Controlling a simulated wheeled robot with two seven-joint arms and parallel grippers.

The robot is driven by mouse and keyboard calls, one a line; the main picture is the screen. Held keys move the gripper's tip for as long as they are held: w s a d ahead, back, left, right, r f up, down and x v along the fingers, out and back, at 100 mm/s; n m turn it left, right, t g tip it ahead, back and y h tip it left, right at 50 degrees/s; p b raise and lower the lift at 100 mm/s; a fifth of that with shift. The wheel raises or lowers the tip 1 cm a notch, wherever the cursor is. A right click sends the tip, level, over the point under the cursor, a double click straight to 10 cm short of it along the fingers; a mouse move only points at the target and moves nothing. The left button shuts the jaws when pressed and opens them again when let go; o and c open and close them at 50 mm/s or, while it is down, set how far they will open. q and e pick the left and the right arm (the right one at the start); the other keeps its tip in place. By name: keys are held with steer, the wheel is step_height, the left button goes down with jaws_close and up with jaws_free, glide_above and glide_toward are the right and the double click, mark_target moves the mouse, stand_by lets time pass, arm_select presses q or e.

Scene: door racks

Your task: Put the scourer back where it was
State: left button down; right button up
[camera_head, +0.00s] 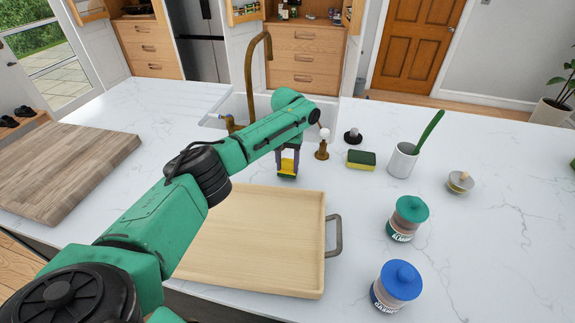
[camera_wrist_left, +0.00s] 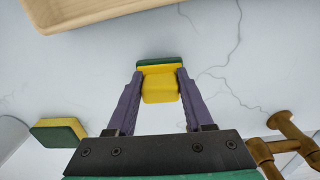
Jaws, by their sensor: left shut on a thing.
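My left gripper (camera_head: 287,163) is shut on a yellow-and-green scourer (camera_head: 287,174), just behind the wooden tray. In the left wrist view the scourer (camera_wrist_left: 160,83) sits between the purple fingers (camera_wrist_left: 157,98), its green layer at the far end. I cannot tell if it touches the counter. A second scourer (camera_head: 361,159), green on top and yellow below, lies on the counter beside the white cup; it also shows in the left wrist view (camera_wrist_left: 58,132). My right gripper is not in view.
The wooden tray (camera_head: 310,240) with a metal handle is in front. The white cup (camera_head: 402,162) holds a green brush. A green-lidded jar (camera_head: 407,218) and a blue-lidded jar (camera_head: 398,285) stand at right.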

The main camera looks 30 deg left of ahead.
mark_target(287, 161)
arm_select(q)
steer(key=shift+w+f, duration=0.1)
steer(key=shift+f, duration=0.55)
steer(key=shift+f, duration=0.15)
steer(key=shift+c, duration=1.4)
jaws_free()
step_height(287, 161, up, 12)
steer(key=shift+r+b, duration=0.2)
steer(key=shift+b, duration=0.95)
